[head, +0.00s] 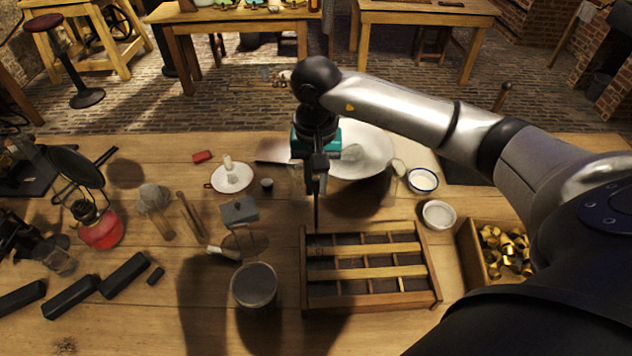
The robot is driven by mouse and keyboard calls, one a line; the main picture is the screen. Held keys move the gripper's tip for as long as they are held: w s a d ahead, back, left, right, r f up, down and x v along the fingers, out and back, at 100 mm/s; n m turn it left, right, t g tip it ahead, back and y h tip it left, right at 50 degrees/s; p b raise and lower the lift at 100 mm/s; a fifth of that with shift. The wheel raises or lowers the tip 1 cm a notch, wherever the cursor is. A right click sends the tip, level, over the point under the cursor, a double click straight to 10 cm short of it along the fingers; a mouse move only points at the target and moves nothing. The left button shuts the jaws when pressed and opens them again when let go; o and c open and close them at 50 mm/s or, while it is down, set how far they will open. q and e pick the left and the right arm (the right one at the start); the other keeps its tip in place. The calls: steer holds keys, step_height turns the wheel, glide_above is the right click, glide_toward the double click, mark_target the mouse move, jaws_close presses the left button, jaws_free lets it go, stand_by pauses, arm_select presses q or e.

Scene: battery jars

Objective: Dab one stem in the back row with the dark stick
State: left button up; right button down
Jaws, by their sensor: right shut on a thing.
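My right gripper (316,170) points down over the middle of the table. It is shut on a thin dark stick (316,212), which hangs about upright below the fingers. The stick's lower end is at the back left of a wooden divided rack (434,279); I cannot tell whether it touches anything. The rack has light slats across it and dark compartments in rows. Single stems in its back row are too small and dark to make out. I cannot make out my left gripper.
A crate of brass pieces (468,250) stands right of the rack, with a small white bowl (438,215) behind. A grey jar (254,287) stands at the rack's left. A large white dish (372,150) is behind the gripper. Black bars (124,274) and a red lamp (100,232) are at left.

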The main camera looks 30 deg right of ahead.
steer(key=shift+f+b, duration=0.3)
steer(key=shift+b, duration=0.05)
stand_by(0.8)
steer(key=shift+r, duration=0.15)
stand_by(0.8)
steer(key=shift+r+p, duration=1.5)
steer(key=shift+r, duration=0.9)
steer(key=shift+a, duration=0.1)
